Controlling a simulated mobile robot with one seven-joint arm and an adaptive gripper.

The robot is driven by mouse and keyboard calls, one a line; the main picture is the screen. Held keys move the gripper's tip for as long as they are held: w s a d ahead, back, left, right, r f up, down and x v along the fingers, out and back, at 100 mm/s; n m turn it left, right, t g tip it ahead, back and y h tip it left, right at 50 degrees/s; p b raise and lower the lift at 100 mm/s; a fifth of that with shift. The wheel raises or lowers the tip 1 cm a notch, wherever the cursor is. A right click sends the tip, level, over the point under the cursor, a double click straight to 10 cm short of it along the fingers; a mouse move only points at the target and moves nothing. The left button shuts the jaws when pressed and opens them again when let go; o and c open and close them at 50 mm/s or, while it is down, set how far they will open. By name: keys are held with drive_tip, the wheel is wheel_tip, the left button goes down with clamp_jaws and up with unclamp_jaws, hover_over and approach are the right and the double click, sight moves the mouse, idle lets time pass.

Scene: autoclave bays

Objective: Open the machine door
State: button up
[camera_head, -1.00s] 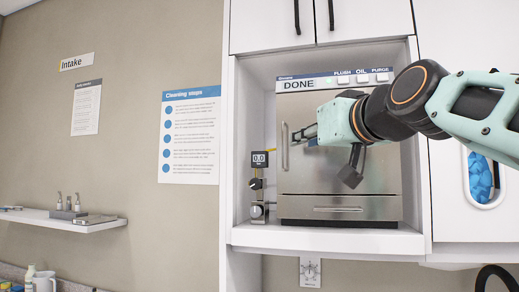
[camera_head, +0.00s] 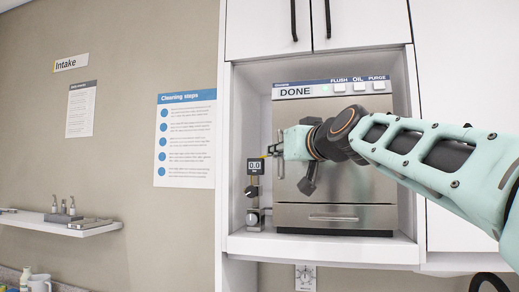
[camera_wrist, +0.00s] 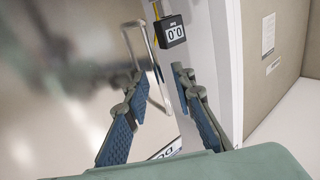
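The machine (camera_head: 335,190) is a steel box in a white bay, with "DONE" on its top panel. Its door (camera_head: 350,188) is shut. The metal bar handle (camera_wrist: 157,66) shows between the fingertips. I cannot tell whether either finger touches it.
A small gauge reading 0.0 (camera_head: 255,166) with knobs stands close left of the machine, near my fingers; it also shows in the wrist view (camera_wrist: 173,30). The bay's left wall (camera_head: 227,150) is just beyond. A lower drawer (camera_head: 335,217) sits under the door.

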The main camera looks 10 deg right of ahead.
clamp_jaws()
idle(0.5)
